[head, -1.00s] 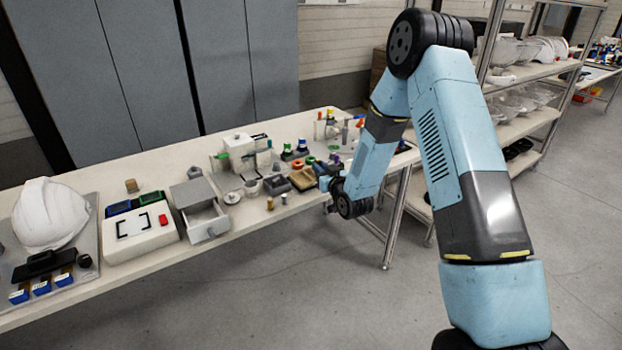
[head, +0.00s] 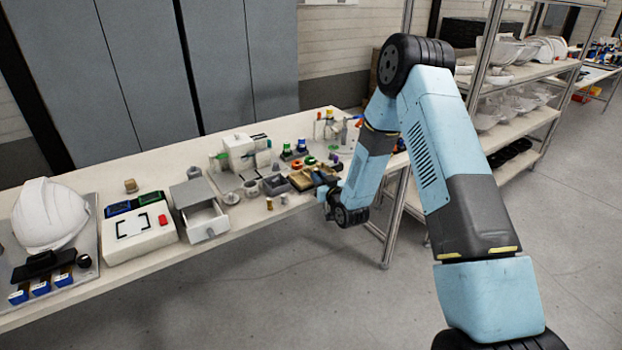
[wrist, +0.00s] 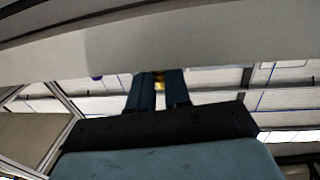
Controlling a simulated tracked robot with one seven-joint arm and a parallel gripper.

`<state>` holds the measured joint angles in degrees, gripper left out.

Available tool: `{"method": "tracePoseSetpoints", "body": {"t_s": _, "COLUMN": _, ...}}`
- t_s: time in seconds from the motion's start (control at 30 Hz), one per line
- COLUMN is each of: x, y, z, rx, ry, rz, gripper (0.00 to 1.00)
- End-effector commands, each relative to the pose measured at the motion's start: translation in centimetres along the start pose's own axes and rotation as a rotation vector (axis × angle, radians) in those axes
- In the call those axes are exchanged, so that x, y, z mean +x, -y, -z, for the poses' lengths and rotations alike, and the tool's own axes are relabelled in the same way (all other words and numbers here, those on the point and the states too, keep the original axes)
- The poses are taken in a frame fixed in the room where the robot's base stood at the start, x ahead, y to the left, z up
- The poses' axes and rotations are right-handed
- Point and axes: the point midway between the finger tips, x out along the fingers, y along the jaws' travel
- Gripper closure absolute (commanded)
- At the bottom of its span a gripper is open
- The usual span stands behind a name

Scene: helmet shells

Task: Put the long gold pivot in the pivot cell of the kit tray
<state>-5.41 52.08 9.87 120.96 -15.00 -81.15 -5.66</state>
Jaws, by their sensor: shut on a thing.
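My gripper (wrist: 160,78) is shut on a small gold piece (wrist: 159,82), likely the long gold pivot. Only a little of it shows between the two dark blue fingers in the wrist view. In the head view my wrist is at the bench's front edge, right of centre, and the fingertips and pivot are too small to make out. Close to it on the bench is a tan and dark tray-like object (head: 301,181), partly behind my arm. I cannot tell whether this is the kit tray, and no pivot cell can be made out.
Two small gold or grey upright pieces, one of them gold (head: 269,203), stand near the front edge. A grey box with an open drawer (head: 206,222), a white device (head: 140,240) and a white helmet (head: 48,213) stand to the left. Cluttered bench (head: 255,225); open floor in front.

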Motion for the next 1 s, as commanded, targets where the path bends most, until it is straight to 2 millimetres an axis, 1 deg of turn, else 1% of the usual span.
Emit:
{"method": "tracePoseSetpoints", "body": {"t_s": 0.03, "x": -0.1, "y": 0.1, "z": -0.4, "rx": 0.001, "ry": 0.006, "rz": 0.001, "gripper": 1.0}}
{"method": "tracePoseSetpoints", "body": {"t_s": 0.43, "x": -0.3, "y": 0.3, "z": -1.7, "rx": 0.003, "ry": 0.019, "rz": 0.004, "gripper": 1.0}}
{"method": "tracePoseSetpoints", "body": {"t_s": 0.47, "x": -0.3, "y": 0.3, "z": -1.7, "rx": 0.003, "ry": 0.02, "rz": 0.004, "gripper": 0.82}}
{"method": "tracePoseSetpoints", "body": {"t_s": 0.7, "x": -0.4, "y": 0.3, "z": -1.6, "rx": 0.003, "ry": 0.022, "rz": 0.004, "gripper": 0.59}}
{"method": "tracePoseSetpoints", "body": {"t_s": 0.73, "x": -0.4, "y": 0.3, "z": -1.5, "rx": 0.003, "ry": 0.022, "rz": 0.004, "gripper": 0.57}}
{"method": "tracePoseSetpoints", "body": {"t_s": 0.87, "x": -0.3, "y": 0.3, "z": -0.5, "rx": 0.003, "ry": 0.02, "rz": 0.005, "gripper": 0.57}}
{"method": "tracePoseSetpoints", "body": {"t_s": 1.0, "x": -2.9, "y": 0.3, "z": -0.5, "rx": 0.004, "ry": 0.022, "rz": 0.003, "gripper": 0.57}}
